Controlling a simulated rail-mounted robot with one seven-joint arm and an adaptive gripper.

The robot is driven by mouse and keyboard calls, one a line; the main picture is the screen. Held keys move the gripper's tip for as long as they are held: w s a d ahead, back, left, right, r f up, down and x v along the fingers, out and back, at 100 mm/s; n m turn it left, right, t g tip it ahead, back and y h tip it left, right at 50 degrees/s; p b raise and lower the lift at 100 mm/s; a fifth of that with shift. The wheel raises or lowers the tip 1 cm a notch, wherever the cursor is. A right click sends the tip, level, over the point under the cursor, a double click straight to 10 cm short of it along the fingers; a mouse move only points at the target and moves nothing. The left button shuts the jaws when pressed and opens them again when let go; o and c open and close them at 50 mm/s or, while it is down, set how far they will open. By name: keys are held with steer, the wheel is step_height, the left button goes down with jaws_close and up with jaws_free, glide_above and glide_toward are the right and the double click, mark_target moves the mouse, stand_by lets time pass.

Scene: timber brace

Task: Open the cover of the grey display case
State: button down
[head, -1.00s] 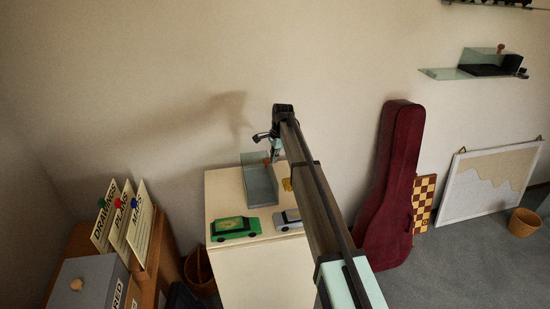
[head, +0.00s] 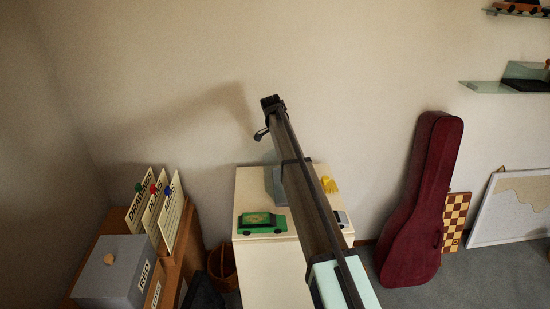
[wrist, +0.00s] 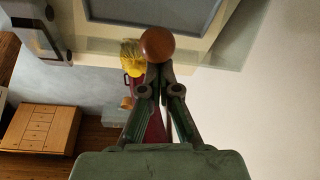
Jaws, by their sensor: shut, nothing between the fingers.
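The grey display case (head: 276,186) stands on the cream cabinet, largely hidden behind my arm in the head view. In the wrist view its grey panel with a dark border (wrist: 150,10) fills the top. A round wooden knob (wrist: 157,45) shows just beyond my fingertips, by a pale, see-through strip that looks like the cover's edge (wrist: 215,56). The cover's present angle cannot be told. My gripper (wrist: 153,74) is shut and empty, its tips close below the knob in the picture; whether they touch it is unclear.
On the cream cabinet (head: 262,262) are a green toy car (head: 262,222), a partly hidden grey car (head: 343,219) and a yellow object (head: 329,185). A grey lidded box (head: 113,270) and upright signs (head: 150,208) stand left. A red instrument case (head: 424,200) leans right. Wall space above is clear.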

steer(key=s+a+f+b, duration=0.1)
steer(key=a+f+b, duration=0.1)
steer(key=a, duration=0.7)
steer(key=a+f+b, duration=0.2)
steer(key=a+b, duration=0.2)
steer(key=a, duration=0.4)
steer(key=shift+s+a, duration=0.35)
steer(key=shift+a, duration=0.05)
steer(key=shift+r, duration=0.1)
step_height(320, 180, up, 4)
steer(key=w+d+p, duration=0.1)
steer(key=d+p, duration=0.1)
steer(key=s+a+b, duration=0.2)
steer(key=a+b, duration=0.1)
steer(key=a, duration=1.1)
steer(key=shift+r, duration=0.15)
steer(key=shift+r, duration=0.1)
